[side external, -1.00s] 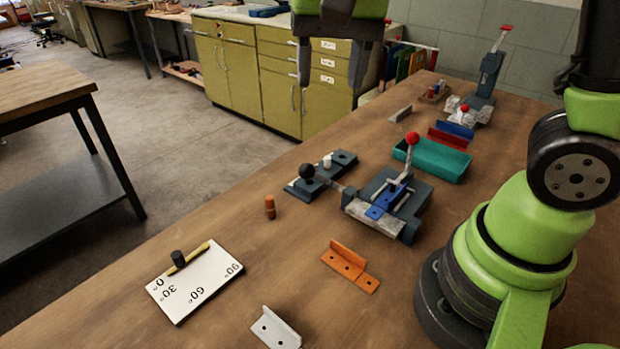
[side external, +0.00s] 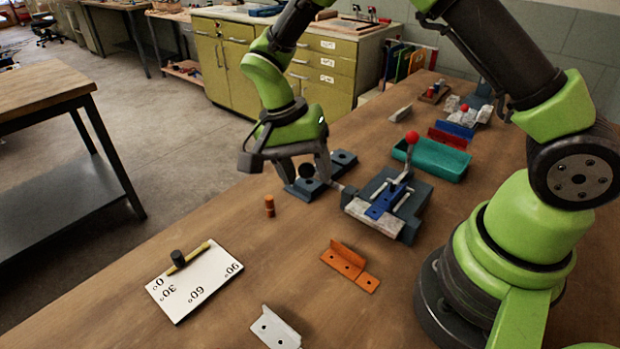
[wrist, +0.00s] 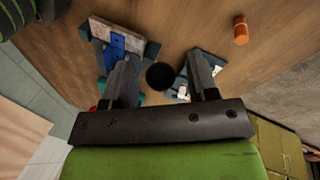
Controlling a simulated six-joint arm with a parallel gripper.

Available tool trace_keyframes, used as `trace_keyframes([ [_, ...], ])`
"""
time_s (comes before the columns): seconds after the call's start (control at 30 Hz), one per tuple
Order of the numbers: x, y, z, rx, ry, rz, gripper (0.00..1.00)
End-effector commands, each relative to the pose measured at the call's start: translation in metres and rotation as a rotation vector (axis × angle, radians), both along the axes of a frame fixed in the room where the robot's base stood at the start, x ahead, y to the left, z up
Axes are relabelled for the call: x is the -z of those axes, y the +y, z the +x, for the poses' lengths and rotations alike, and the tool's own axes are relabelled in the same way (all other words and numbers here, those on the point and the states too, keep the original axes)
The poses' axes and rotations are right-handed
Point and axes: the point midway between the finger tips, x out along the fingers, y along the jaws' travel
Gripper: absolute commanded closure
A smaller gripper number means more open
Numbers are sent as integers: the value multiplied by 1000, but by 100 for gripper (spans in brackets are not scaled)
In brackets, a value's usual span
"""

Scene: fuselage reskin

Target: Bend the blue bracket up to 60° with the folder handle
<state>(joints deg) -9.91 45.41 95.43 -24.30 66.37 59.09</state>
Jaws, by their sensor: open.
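The blue bracket (side external: 379,207) lies flat in the grey folder (side external: 408,227), under the clamp with the red ball knob (side external: 412,137). It also shows in the wrist view (wrist: 117,45). The folder handle's black ball (side external: 306,171) sits at the left end of a rod from the folder. My gripper (side external: 305,176) is open, pointing down around the black ball. In the wrist view the black ball (wrist: 160,76) appears between the two fingers, with gaps on both sides; I cannot tell its depth. The angle board (side external: 195,283) has its yellow pointer (side external: 188,257) near 0°.
A dark block with holes (side external: 343,160) stands just behind the gripper. An orange-brown peg (side external: 269,206) stands left of the folder. An orange bracket (side external: 350,267) and a grey bracket (side external: 274,328) lie in front. A teal tray (side external: 432,160) is behind the folder.

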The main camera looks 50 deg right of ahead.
Motion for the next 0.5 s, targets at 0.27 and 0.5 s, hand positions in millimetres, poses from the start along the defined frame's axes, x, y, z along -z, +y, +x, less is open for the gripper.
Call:
trace_keyframes([
  [0.27,23,-4,-7,1,0,1,46],
  [0.5,24,-4,-7,1,-2,1,46],
])
